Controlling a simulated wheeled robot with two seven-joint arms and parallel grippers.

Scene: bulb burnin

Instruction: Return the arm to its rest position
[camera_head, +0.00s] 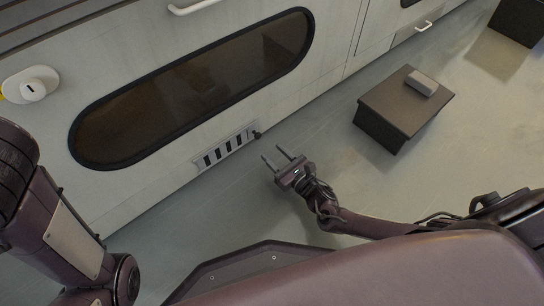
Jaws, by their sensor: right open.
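My right arm comes in from the lower right. Its gripper (283,158) is open and empty, held in front of the white cabinet wall. My left arm shows at the left edge, bent downward. Its gripper is not in view.
A white cabinet wall with a long dark oval window (190,90) fills the upper left. A white knob (33,90) sticks out at far left. A dark low table (390,115) with a small grey block (422,84) stands at right. Grey floor is clear between.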

